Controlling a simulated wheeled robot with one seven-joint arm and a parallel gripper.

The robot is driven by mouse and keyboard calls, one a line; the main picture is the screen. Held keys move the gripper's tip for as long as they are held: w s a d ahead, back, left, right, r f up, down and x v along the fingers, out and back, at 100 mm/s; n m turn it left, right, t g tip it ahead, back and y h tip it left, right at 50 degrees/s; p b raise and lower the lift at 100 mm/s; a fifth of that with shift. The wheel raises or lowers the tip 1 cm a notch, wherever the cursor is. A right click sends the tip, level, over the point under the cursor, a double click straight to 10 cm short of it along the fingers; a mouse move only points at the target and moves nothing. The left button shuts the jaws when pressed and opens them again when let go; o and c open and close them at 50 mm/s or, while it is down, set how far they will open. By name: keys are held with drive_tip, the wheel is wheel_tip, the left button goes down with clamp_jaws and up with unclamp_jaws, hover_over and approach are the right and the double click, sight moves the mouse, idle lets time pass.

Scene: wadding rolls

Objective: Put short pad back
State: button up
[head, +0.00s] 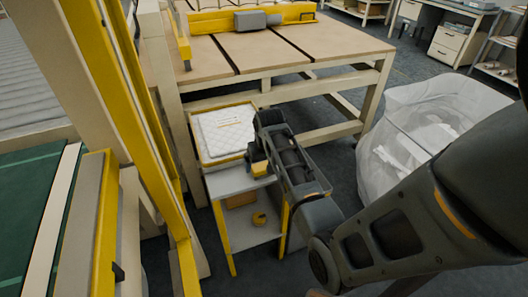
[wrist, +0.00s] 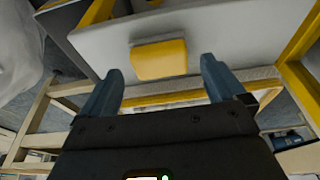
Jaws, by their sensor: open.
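A white quilted pad (head: 226,130) lies flat in a yellow-rimmed tray (head: 197,152) beside the wooden table; I cannot tell whether it is the short pad. My gripper (head: 255,152) is at the right edge of this tray, above a small grey-topped stand (head: 228,181). In the wrist view my gripper (wrist: 160,72) has its two blue-grey fingers wide apart with nothing held. A yellow block (wrist: 159,59) shows beyond and between the fingertips, against a pale grey surface. The arm hides part of the stand and the tray's right side.
A large wooden workbench (head: 300,50) with dark slots stands behind. A clear plastic bag (head: 430,125) is at right. A yellow post (head: 120,110) rises at left.

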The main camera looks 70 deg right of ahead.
drive_tip(key=v, duration=1)
drive_tip(key=s+a+f+n+t+h, duration=0.1)
drive_tip(key=s+a+f+n+t, duration=0.2)
drive_tip(key=a, duration=0.7)
drive_tip(key=s+a+f+n+t+h, duration=0.1)
drive_tip(key=s+a+f+n+t, duration=0.2)
drive_tip(key=a, duration=0.7)
drive_tip(key=s+a+r+n+t+y, duration=0.2)
drive_tip(key=s+a+r+t, duration=0.1)
drive_tip(key=s+a+r, duration=0.4)
drive_tip(key=s+a+r+n+t+y, duration=0.2)
drive_tip(key=s+a+r+t, duration=0.2)
drive_tip(key=s+a+r, duration=0.3)
wheel_tip(320, 180, up, 4)
drive_tip(key=a, duration=0.2)
drive_tip(key=shift+a+r, duration=0.2)
drive_tip(key=shift+a, duration=0.15)
drive_tip(key=shift+c, duration=0.4)
